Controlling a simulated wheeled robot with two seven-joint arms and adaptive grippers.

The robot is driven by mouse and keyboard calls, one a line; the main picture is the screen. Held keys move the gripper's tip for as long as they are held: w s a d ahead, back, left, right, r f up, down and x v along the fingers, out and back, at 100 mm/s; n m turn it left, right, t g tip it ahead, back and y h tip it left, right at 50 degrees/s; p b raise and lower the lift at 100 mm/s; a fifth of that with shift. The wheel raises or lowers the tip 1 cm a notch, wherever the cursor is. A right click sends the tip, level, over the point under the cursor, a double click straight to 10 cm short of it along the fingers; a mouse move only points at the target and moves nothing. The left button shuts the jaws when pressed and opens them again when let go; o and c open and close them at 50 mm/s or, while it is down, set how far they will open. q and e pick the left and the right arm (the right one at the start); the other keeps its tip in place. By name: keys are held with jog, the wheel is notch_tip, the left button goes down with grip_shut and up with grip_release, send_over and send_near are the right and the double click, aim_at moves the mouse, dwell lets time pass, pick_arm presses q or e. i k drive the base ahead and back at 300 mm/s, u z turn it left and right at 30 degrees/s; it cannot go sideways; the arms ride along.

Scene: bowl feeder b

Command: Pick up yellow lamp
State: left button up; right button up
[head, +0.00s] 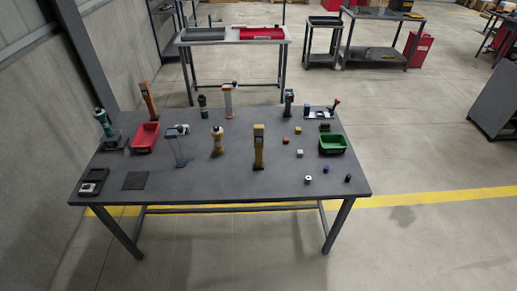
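Two yellow things stand upright on the dark grey table (225,182). One is a shorter, rounded yellow piece (217,143) with a dark band and a light top, near the table's middle. The other is a taller, box-like yellow post (259,147) with a dark front, to its right and slightly nearer. They stand apart. They are too small for me to tell for sure which is the yellow lamp. Neither of my grippers shows in the head view.
A red bin (145,137) stands at the left and a green bin (332,144) at the right. A grey-blue stand (175,150), an orange post (149,101) and several small cubes and cylinders share the table. The table's front middle is clear. Floor in front is free.

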aim_at(258, 129)
jog(key=z, duration=0.5)
jog(key=i, duration=1.2)
jog(key=u, duration=0.5)
